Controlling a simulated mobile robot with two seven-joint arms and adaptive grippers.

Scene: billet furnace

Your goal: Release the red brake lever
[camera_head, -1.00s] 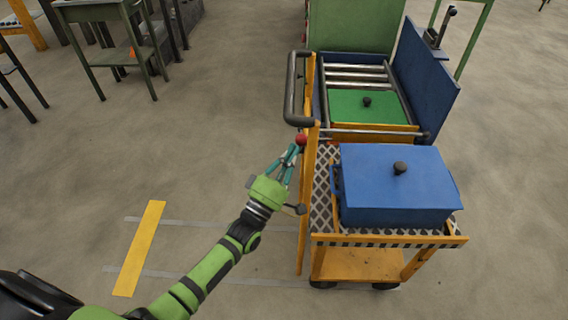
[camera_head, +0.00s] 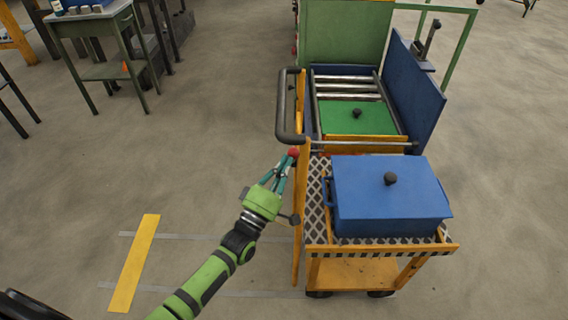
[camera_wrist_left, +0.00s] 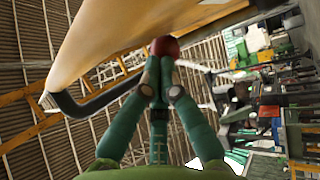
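The red brake lever shows as a round red knob (camera_head: 293,152) at the cart's left edge, just below the dark handle, in the head view. It shows in the left wrist view as a red ball (camera_wrist_left: 165,46) just beyond the fingertips; its stem is hidden. My left gripper (camera_head: 287,162) has teal fingers drawn together right at the knob, from below left. In the left wrist view its fingertips (camera_wrist_left: 160,80) sit close together and overlap the knob's lower edge. I cannot tell whether any of the lever is between them. My right gripper is not in view.
The orange cart (camera_head: 353,271) carries a blue lidded box (camera_head: 385,205) on its deck. A dark looped handle (camera_head: 281,105) stands above the knob. A green table (camera_head: 90,25) stands far left.

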